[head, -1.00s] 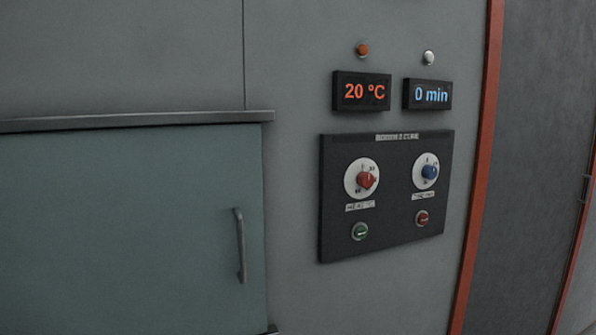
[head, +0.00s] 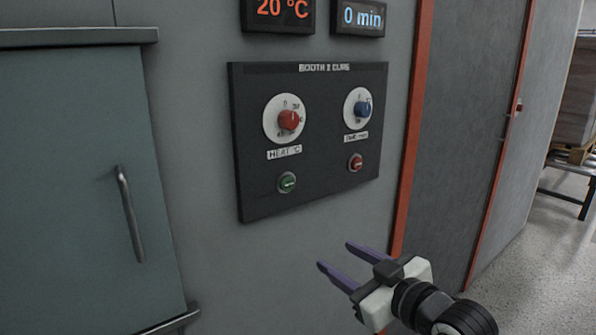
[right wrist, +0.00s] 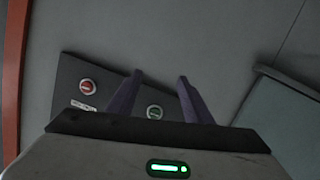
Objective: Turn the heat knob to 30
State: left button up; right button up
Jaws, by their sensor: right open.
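The red heat knob (head: 289,120) sits on a white dial at the left of the dark control panel (head: 315,190) in the head view. A "HEAT °C" label is under it. The display (head: 278,14) above reads 20 °C. My right gripper (head: 335,256) is below and right of the panel in the head view, open and empty, its purple fingers apart and pointing up-left. In the right wrist view the open fingers (right wrist: 158,92) point toward the panel's lower part, and the heat knob is not visible there. My left gripper is not in view.
A blue timer knob (head: 362,109) is right of the heat knob. A green button (head: 287,183) and a red button (head: 355,162) sit below the knobs. A teal cabinet door (head: 60,200) with a handle is at left. An orange post (head: 412,130) stands right of the panel.

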notch_tip(320, 180, up, 12)
jog(key=w+a+n+y+b, duration=0.1)
jog(key=a+n+y, duration=0.1)
jog(key=n, duration=0.1)
jog(key=n+t+b, duration=0.1)
jog(key=n, duration=0.2)
send_near(292, 120)
jog(key=shift+y, duration=0.4)
jog(key=p+x, duration=0.1)
jog(key=x, duration=0.5)
jog(key=shift+w+f, duration=0.1)
jog(key=shift+w, duration=0.3)
jog(key=shift+w+a+f, duration=0.1)
jog(key=shift+w+a, duration=0.25)
jog(key=shift+w, duration=0.1)
jog(key=c, duration=1.1)
jog(key=shift+o, duration=0.2)
